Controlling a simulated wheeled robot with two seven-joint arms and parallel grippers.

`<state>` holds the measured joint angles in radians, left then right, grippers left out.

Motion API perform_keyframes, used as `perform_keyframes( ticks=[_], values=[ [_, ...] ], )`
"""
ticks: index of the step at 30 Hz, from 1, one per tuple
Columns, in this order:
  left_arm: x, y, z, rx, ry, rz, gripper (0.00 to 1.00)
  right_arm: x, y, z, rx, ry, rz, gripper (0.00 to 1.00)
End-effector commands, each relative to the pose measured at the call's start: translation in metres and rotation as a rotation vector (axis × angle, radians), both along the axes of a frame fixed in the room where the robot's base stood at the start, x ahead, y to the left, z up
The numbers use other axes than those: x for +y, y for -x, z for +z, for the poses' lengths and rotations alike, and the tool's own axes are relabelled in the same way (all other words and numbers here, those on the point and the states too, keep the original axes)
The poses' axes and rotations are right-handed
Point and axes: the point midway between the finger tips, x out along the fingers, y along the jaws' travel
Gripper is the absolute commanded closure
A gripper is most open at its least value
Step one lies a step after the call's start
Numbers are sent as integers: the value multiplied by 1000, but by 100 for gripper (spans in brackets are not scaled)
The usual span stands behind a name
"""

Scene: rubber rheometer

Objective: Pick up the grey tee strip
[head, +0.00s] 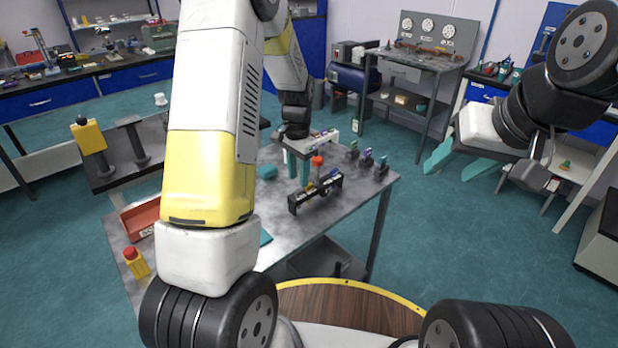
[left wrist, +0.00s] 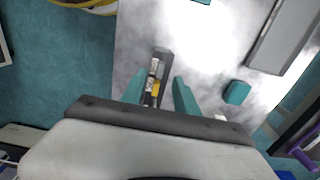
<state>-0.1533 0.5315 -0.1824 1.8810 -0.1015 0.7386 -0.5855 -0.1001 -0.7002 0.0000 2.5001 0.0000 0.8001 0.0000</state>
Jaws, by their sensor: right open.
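A dark rack (head: 296,206) stands on the grey table and carries several small coloured pieces. I cannot clearly single out the grey tee strip; pieces on the rack are small and partly hidden. My left gripper (head: 299,168) points down above the table, just behind the rack in the head view. In the left wrist view its teal fingers (left wrist: 160,97) are apart, with the rack (left wrist: 164,62) and its white and yellow pieces showing between them. I see nothing gripped. My right gripper (head: 458,165) is open and empty, off to the right of the table.
Several small dark stands (head: 367,158) are at the table's right edge. A red tray (head: 140,218) and a yellow box with a red button (head: 136,262) are at left. A teal block (left wrist: 237,92) lies right of my left fingers. Floor right of the table is clear.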

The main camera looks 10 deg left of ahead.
Motion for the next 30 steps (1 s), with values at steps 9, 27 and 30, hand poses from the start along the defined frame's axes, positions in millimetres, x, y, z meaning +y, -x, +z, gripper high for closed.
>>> perform_keyframes(
  ticks=[9, 27, 30],
  values=[
    [0, 0, -43, 2, 0, 1, 64, 0, 0, 0, 0, 0, 0, 50],
    [0, -1, -46, -1, 1, 1, 100, 0, 0, 0, 0, 0, 0, 50],
    [0, -1, -46, -1, 1, 1, 100, 0, 0, 0, 0, 0, 0, 50]
  ],
)
